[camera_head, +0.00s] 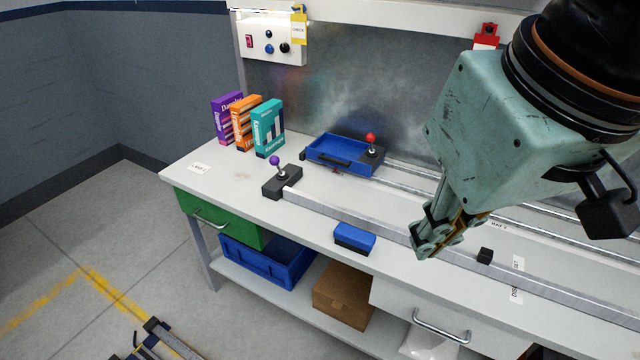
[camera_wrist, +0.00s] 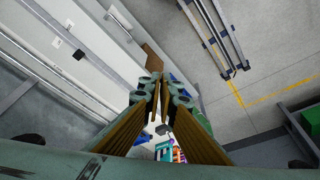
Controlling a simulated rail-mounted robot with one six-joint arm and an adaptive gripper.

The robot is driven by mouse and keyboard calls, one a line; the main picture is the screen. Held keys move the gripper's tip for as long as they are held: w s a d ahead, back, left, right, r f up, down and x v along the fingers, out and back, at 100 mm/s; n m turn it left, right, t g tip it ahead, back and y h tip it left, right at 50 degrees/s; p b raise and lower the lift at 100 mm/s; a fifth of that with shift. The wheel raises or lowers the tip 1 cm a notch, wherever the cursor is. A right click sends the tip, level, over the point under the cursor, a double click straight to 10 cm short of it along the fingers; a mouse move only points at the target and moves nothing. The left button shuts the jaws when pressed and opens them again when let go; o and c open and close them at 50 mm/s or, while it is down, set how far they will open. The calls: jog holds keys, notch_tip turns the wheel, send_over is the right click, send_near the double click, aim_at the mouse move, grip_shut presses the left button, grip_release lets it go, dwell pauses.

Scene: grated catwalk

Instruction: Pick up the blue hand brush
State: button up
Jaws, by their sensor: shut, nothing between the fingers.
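The blue hand brush (camera_head: 354,238), a small blue block with a dark underside, lies near the front edge of the grey workbench (camera_head: 225,178). My gripper (camera_head: 428,250) is to the right of the brush in the head view, pointing down, apart from it and empty. Its fingers are close together; the wrist view also shows the gripper (camera_wrist: 157,92). I cannot make out the brush for certain in the wrist view, where the fingers cover part of the bench.
A metal rail (camera_head: 370,232) runs along the bench behind the brush. A black joystick box (camera_head: 282,181) and blue tray (camera_head: 342,150) stand farther back, with three upright boxes (camera_head: 267,128) at left. A small black block (camera_head: 485,255) sits right of my gripper.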

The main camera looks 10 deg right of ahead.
jog(key=o, duration=1.3)
jog(key=shift+w, duration=0.1)
